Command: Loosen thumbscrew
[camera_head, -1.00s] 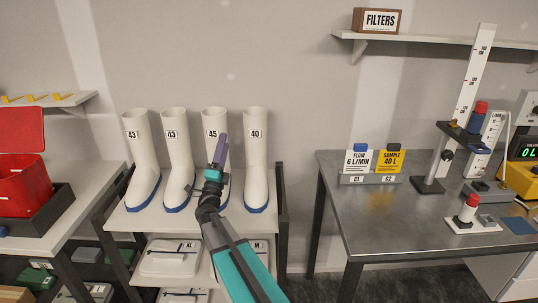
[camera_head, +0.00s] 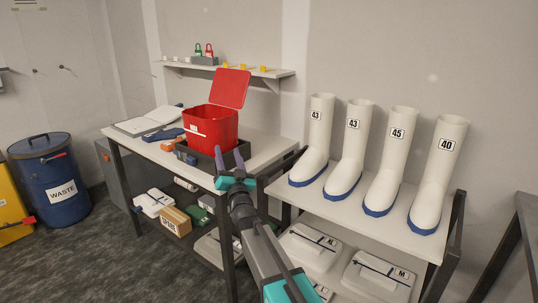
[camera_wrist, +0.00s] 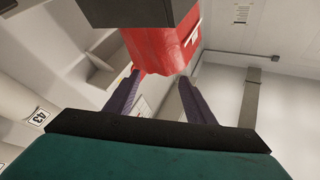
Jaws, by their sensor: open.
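No thumbscrew shows in either current view, nor does the metal bench with the upright ruled stand. My gripper (camera_head: 229,158) is open, with two purple fingers apart and nothing between them. In the head view it appears in front of the shelf unit with the red bin (camera_head: 210,127). In the wrist view my gripper (camera_wrist: 158,78) has its fingers spread, with the red bin (camera_wrist: 163,45) beyond them.
White boots (camera_head: 385,190) with number labels stand on a rack (camera_head: 350,217) at the right. A dark table edge (camera_head: 515,225) shows at far right. A blue waste drum (camera_head: 50,185) stands on the left. Open floor (camera_head: 100,255) lies at lower left.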

